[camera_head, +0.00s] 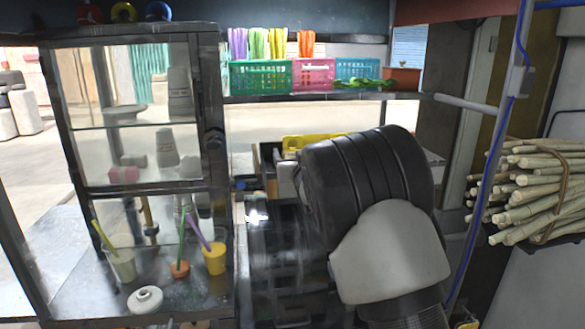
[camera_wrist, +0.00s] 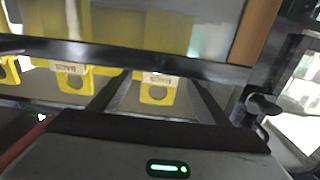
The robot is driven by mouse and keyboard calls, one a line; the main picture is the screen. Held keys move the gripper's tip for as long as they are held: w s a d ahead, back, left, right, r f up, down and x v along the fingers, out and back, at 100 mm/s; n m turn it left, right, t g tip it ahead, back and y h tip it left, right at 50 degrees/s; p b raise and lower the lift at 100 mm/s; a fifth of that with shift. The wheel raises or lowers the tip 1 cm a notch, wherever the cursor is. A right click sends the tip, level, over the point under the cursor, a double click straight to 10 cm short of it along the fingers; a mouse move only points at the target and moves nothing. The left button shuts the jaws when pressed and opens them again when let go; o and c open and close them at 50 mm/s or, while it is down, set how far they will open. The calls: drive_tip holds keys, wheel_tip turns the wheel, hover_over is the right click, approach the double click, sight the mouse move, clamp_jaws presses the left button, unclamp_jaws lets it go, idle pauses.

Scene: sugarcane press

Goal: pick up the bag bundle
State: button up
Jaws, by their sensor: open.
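Several yellow bag bundles hang in a row in the wrist view, each with a round hole and a small pale printed label. One bag bundle (camera_wrist: 157,92) is near the picture's middle, another (camera_wrist: 72,80) is left of it, and a third (camera_wrist: 8,72) is cut by the left edge. My gripper (camera_wrist: 158,84) is open, with its dark fingers on either side of the middle bundle's lower part. I cannot tell how deep the bundle sits between them. In the head view my arm hides the gripper; a yellow piece (camera_head: 310,141) shows just behind it, perhaps the bags.
A dark rail (camera_wrist: 130,57) crosses above the fingers, and a dark knob (camera_wrist: 264,104) is at right. The head view shows a glass cabinet (camera_head: 130,186) with cups, a shelf with a green basket (camera_head: 261,77), and stacked cane (camera_head: 540,190) at right.

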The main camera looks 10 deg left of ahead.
drive_tip(key=shift+w+a, duration=0.1)
drive_tip(key=shift+w, duration=0.25)
drive_tip(key=shift+c, duration=0.4)
drive_tip(key=shift+r, duration=0.1)
drive_tip(key=c, duration=1)
